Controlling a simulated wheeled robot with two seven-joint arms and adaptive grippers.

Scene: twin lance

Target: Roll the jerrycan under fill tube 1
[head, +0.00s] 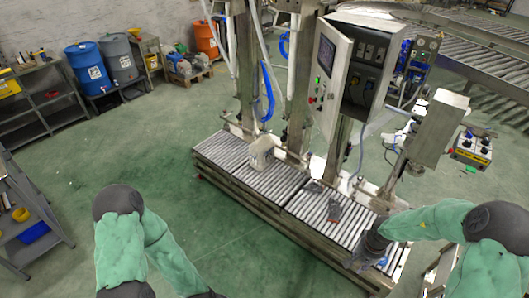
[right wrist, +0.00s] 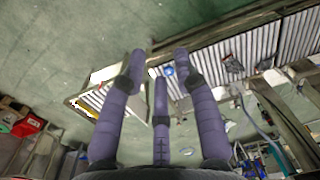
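The jerrycan (head: 261,152), a pale boxy can, stands on the roller conveyor (head: 225,158) at the foot of the left filling column (head: 243,70). A white tube (head: 231,45) hangs beside that column; I cannot read which tube is number 1. My right gripper (head: 364,260) is at the near right end of the conveyor, well apart from the jerrycan. In the right wrist view its purple fingers (right wrist: 160,62) are spread with nothing between them. My left arm shows at the lower left, but its gripper is below the picture.
A small dark object (head: 335,211) lies on the right rollers. An open control cabinet (head: 362,70) and a grey post box (head: 439,125) rise behind the conveyor. Shelving (head: 25,215) stands at left, drums (head: 88,67) at the back. The green floor in front is clear.

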